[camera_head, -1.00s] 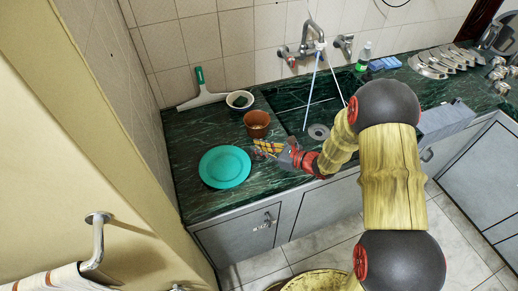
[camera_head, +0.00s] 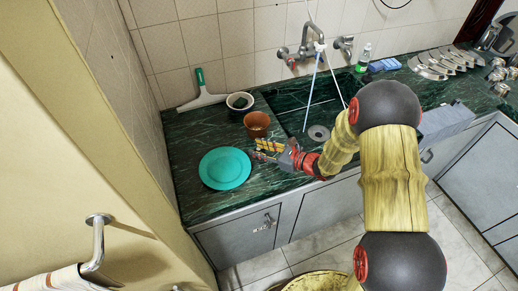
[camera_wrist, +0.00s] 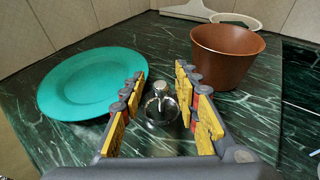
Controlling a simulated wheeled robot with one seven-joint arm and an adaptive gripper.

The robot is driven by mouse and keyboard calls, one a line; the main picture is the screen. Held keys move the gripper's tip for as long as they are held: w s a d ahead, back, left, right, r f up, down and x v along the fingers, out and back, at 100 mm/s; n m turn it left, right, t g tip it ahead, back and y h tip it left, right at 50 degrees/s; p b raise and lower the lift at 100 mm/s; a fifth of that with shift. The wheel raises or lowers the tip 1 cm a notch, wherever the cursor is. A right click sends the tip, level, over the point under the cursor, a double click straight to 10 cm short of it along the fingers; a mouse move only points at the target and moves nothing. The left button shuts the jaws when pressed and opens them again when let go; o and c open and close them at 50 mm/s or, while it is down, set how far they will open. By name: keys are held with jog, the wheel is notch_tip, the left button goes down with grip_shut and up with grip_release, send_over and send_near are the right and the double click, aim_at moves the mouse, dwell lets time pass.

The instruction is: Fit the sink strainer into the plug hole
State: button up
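The sink strainer (camera_wrist: 161,109) is a small shiny metal disc with an upright knob, lying on the green marble counter between the teal plate and the brown pot. My gripper (camera_wrist: 160,80) is open, with its yellow-padded fingers on either side of the strainer in the wrist view; I see no clear contact. In the head view my gripper (camera_head: 261,150) is low over the counter, and the strainer is hard to make out there. The plug hole (camera_head: 318,132) shows as a grey round fitting in the green sink, right of my gripper.
A teal plate (camera_head: 225,168) lies left of my gripper. A brown pot (camera_head: 257,124) stands close behind it, with a white bowl (camera_head: 240,101) and a squeegee (camera_head: 202,91) farther back. A tap (camera_head: 314,40) overhangs the sink (camera_head: 289,108).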

jog(key=p+v, duration=0.2)
jog(key=v, duration=0.9)
jog(key=shift+s+d+r+p, duration=0.15)
jog(key=shift+s+d+p, duration=0.15)
jog(key=shift+p, duration=0.1)
jog(key=s+a+r+n+g, duration=0.55)
jog(key=r+n, duration=0.25)
jog(key=r, duration=0.2)
jog(key=s+r+n+g+h, duration=0.1)
jog(key=s+r+n+h, duration=0.2)
jog(key=s+n, duration=0.3)
jog(key=s+d+r+n+g+h, duration=0.1)
jog(key=s+r+n+h, duration=0.2)
jog(key=s+r+n, duration=0.3)
jog(key=s, duration=0.3)
jog(key=shift+s+d, duration=0.15)
jog(key=shift+s, duration=0.15)
jog(key=shift+o, duration=0.4)
jog(key=s+d+r+n+t+h, duration=0.4)
jog(key=d+r+n+h, duration=0.1)
jog(key=d, duration=0.3)
jog(key=shift+s+r+n, duration=0.3)
jog(key=shift+s+r, duration=0.05)
jog(key=shift+r, duration=0.55)
jog(key=shift+o, duration=0.3)
jog(key=shift+d+r, duration=0.1)
jog(key=shift+r, duration=0.1)
